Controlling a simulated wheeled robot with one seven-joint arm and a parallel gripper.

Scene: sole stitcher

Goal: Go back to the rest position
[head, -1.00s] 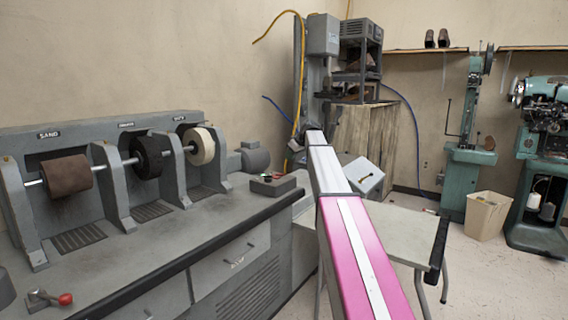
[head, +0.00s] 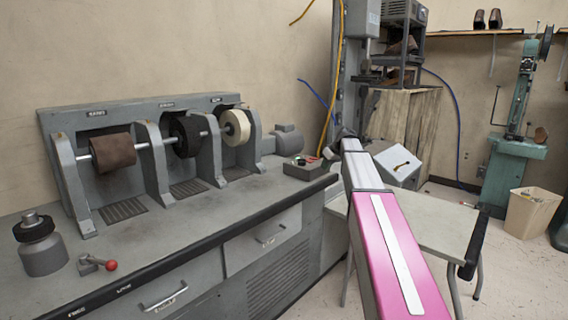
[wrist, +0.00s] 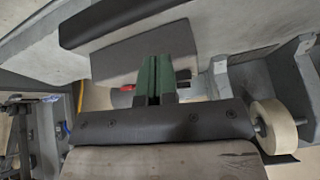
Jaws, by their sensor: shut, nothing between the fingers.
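My gripper (wrist: 157,72) shows in the wrist view as two dark green fingers side by side, shut with nothing between them. In the head view my pink and silver arm reaches away from me toward the back of the bench. Its far end is beside a small dark box (head: 304,168) with red and green parts on top, at the bench's far right end. The gripper itself is too small and hidden to make out there. I cannot tell whether anything touches it.
A grey workbench (head: 190,240) fills the left, with a brown sanding drum (head: 113,153), a black wheel (head: 187,136) and a cream wheel (head: 236,127). A pale table (head: 430,222) is right of my arm. A beige bin (head: 530,214) and open floor lie farther right.

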